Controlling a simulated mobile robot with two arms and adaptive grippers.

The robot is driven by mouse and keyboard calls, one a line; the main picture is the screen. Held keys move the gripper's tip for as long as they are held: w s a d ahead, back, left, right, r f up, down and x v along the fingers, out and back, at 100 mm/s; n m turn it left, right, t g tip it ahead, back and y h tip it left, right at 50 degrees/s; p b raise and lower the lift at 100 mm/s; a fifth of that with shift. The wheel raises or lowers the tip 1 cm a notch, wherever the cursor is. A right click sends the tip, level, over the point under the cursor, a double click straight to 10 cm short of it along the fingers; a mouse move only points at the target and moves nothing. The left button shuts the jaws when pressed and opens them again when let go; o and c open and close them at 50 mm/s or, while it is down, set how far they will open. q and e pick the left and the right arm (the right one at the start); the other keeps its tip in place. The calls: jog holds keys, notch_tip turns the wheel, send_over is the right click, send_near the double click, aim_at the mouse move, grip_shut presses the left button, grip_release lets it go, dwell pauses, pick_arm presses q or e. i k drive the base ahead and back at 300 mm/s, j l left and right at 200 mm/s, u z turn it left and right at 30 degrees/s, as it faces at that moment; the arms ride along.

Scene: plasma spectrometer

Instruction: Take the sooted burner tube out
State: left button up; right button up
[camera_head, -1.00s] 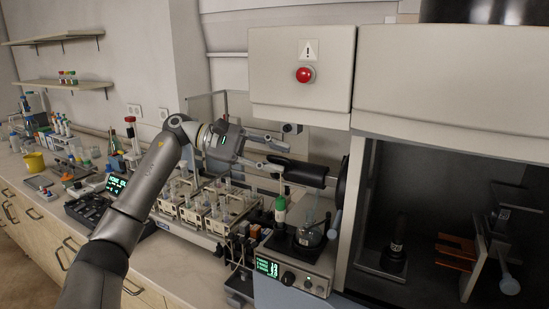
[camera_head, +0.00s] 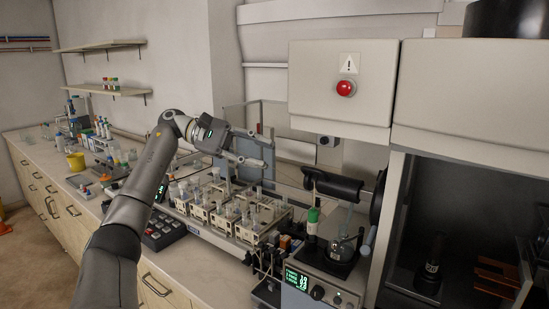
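My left gripper (camera_head: 266,149) is in the air above the sample racks, its two fingers spread apart and nothing visible between them. A dark horizontal tube (camera_head: 334,186) lies to its right and slightly lower, with a gap between them; its right end is by a round black disc (camera_head: 378,196). A short dark upright tube (camera_head: 432,267) stands inside the open chamber at the lower right. I cannot tell for sure which of these dark tubes is the sooted burner tube. My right gripper does not show.
Racks of glassware (camera_head: 235,212) stand on the bench below my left gripper. A cabinet with a red button (camera_head: 345,88) hangs above. Bare benchtop (camera_head: 190,262) lies in front.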

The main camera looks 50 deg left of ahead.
aim_at(430, 272)
jog(key=k, duration=1)
